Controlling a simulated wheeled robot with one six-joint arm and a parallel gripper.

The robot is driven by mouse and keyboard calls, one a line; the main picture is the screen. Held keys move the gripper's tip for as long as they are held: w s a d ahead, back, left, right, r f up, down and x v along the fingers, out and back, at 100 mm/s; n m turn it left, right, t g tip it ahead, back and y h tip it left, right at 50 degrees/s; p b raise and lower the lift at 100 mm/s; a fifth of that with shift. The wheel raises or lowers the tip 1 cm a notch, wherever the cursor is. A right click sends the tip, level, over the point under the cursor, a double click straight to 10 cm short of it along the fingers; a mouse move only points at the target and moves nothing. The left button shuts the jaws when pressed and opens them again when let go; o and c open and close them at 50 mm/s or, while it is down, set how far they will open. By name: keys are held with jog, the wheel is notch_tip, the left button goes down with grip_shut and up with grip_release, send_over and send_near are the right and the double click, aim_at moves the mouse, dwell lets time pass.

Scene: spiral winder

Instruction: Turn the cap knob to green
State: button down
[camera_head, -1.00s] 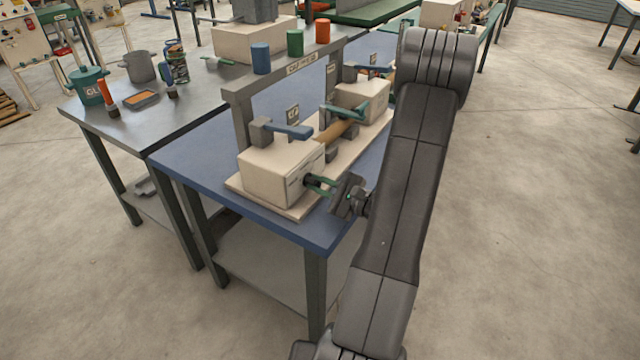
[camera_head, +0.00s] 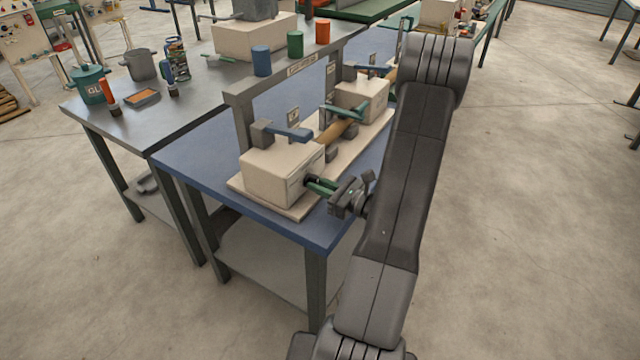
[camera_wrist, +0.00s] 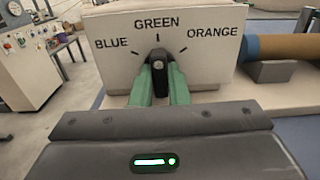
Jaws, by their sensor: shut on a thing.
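The cap knob (camera_wrist: 158,62) is a small black knob on the front face of a cream box (camera_head: 284,172). Marks labelled BLUE, GREEN and ORANGE fan out above it in the wrist view. The knob stands upright, its upper end toward the GREEN mark (camera_wrist: 158,38). My gripper (camera_head: 317,185) is at the box's right-hand face in the head view. Its two green fingers are shut on the knob, one on each side in the wrist view. The fingers hide the knob's lower sides.
The box stands on a cream base on a blue-topped table (camera_head: 205,150). A blue lever (camera_head: 292,132) sits above it, with a brown roll (camera_head: 341,130) behind. Blue, green and orange cups (camera_head: 295,43) stand on a shelf. Clear floor lies to the right.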

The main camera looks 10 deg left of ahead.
dwell(0.5)
jog(key=c, duration=1.4)
grip_release()
jog(key=b+v, duration=0.1)
jog(key=v, duration=1.3)
jog(key=shift+a, duration=0.15)
jog(key=p+x, duration=0.1)
jog(key=x, duration=1.2)
jog(key=shift+w+a, duration=0.15)
jog(key=shift+a, duration=0.2)
jog(key=shift+d, duration=0.1)
